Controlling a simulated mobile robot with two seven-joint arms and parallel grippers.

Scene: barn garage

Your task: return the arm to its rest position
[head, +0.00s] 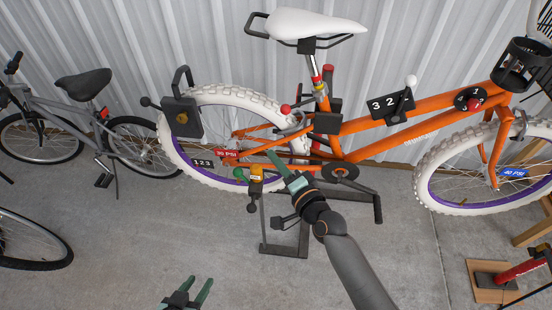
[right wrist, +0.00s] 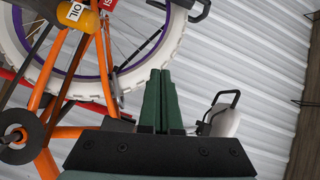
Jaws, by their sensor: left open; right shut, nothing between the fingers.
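My right gripper (head: 274,160) reaches up from the bottom in the head view, over the rear lower part of the orange bike (head: 375,145), near its crank. Its green fingers are pressed together with nothing between them, also in the right wrist view (right wrist: 160,75). Whether it touches the bike cannot be told. My left gripper (head: 198,283) is low at the bottom edge, over the floor. Its two green fingers are apart and empty. Most of the left arm is out of view.
The orange bike stands on a dark stand (head: 285,250) close around my right gripper. A yellow oil bottle (right wrist: 84,20) is nearby. A grey bike (head: 75,120) leans at the left wall. A red pump (head: 520,270) stands at right.

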